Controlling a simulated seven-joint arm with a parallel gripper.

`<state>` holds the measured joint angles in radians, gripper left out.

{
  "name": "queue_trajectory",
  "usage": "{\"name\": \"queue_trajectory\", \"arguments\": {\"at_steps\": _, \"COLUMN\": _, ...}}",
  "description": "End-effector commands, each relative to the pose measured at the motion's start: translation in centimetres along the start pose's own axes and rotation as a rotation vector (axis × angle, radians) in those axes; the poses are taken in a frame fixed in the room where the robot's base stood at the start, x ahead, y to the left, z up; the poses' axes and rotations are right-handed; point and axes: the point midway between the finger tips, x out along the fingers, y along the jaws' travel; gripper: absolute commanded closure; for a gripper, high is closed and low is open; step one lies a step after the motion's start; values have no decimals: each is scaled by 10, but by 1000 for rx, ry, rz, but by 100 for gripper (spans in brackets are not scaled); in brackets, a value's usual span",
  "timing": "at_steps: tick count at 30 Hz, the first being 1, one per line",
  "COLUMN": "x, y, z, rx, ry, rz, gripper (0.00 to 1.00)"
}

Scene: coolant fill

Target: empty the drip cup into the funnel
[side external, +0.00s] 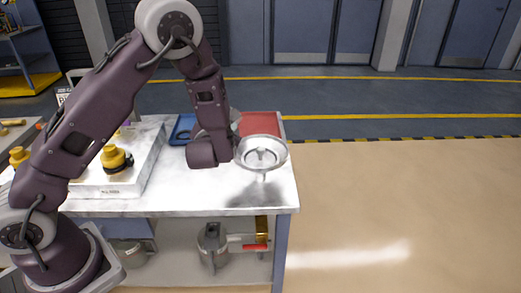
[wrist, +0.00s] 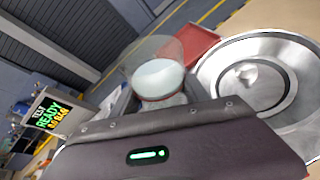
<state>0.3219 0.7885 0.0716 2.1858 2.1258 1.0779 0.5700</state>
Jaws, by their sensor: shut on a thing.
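The drip cup is a clear cup (wrist: 158,76) with a pale, whitish inside and a reddish band low down. It is in the wrist view just beyond the dark housing of my gripper (wrist: 165,101), which is shut on it; the fingertips are mostly hidden. In the side view the cup is a grey shape (side external: 235,116) largely behind my arm. It looks tilted toward the funnel. The funnel (side external: 272,163) is a wide, shiny metal bowl with a thin stem, above the table's right part. It fills the right of the wrist view (wrist: 215,72), beside the cup. I see no pouring stream.
A white unit with yellow-capped fittings (side external: 116,158) stands on the left. A screen reading READY (wrist: 48,115) shows in the wrist view. The table's front (side external: 190,195) is clear.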

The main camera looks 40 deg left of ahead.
Motion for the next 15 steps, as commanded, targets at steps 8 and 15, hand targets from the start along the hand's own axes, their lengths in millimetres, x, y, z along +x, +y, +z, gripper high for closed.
{"name": "queue_trajectory", "arguments": {"at_steps": 8, "x": 0, "y": -1, "z": 3, "rx": 33, "ry": -1, "rz": 15, "gripper": 96}}
{"name": "queue_trajectory", "arguments": {"at_steps": 15, "x": -2, "y": -2, "z": 5, "rx": 63, "ry": -1, "rz": 27, "gripper": 96}}
